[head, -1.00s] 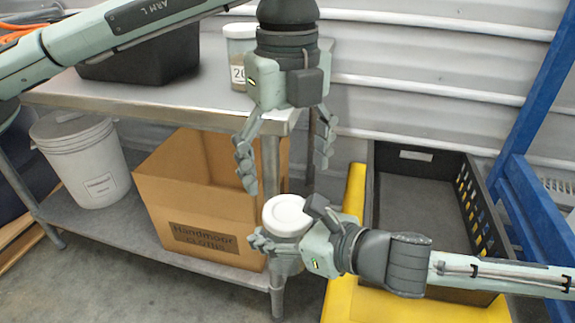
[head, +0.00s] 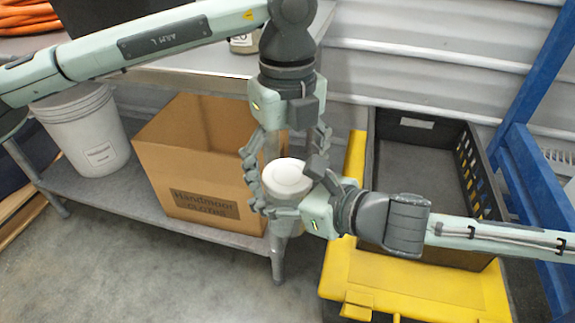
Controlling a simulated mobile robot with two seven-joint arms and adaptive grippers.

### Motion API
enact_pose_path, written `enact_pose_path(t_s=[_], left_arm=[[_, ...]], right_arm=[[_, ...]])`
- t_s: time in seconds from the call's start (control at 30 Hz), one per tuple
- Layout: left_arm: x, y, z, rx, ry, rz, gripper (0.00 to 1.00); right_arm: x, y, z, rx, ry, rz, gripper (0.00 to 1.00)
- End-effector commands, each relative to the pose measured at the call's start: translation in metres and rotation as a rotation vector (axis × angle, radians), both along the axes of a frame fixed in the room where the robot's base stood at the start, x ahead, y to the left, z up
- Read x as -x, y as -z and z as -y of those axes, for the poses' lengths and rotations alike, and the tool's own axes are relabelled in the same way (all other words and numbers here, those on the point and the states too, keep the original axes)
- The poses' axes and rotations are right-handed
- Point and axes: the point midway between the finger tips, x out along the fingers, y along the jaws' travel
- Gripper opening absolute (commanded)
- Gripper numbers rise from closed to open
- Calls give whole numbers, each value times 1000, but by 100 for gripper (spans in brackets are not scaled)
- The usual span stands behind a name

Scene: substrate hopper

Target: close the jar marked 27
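A jar (head: 281,209) with a white lid (head: 287,176) on its mouth is upright in my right gripper (head: 286,213), in front of the table. My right gripper is shut around the jar's body from the right. My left gripper (head: 288,180) points down from above, its fingers on either side of the lid with a small gap, so it looks open. Whether a fingertip touches the lid is hard to tell. No number shows on this jar. A second jar (head: 242,43) stands on the table, mostly hidden behind my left arm, its label only partly visible.
The metal table (head: 205,60) has a lower shelf holding a cardboard box (head: 205,165) and a white bucket (head: 90,130). A black crate (head: 420,160) sits at right on a yellow base (head: 420,285). A blue frame (head: 540,180) stands far right.

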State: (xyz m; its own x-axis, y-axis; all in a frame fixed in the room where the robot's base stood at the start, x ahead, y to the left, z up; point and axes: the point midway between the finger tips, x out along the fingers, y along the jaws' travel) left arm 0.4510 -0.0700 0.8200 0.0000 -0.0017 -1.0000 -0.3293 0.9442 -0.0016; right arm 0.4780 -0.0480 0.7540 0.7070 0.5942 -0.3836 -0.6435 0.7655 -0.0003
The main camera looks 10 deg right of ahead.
Motion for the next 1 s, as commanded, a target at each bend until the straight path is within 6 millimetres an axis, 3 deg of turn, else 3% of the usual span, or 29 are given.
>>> enact_pose_path(t_s=[0.03,0.37,0.4,0.53,0.87,1.0], left_arm=[[0,0,0,0,0,0,72],[0,0,0,0,0,0,31],[0,0,0,0,0,0,70],[0,0,0,0,0,0,86],[0,-1,0,0,0,0,86],[0,-11,0,2,0,1,86]], right_arm=[[0,-1,0,-1,0,2,0],[0,-1,0,-1,0,2,0],[0,-1,0,-1,0,2,0],[0,-1,0,-1,0,2,0],[0,-1,0,-1,0,2,0],[0,-1,0,-1,0,2,0]])
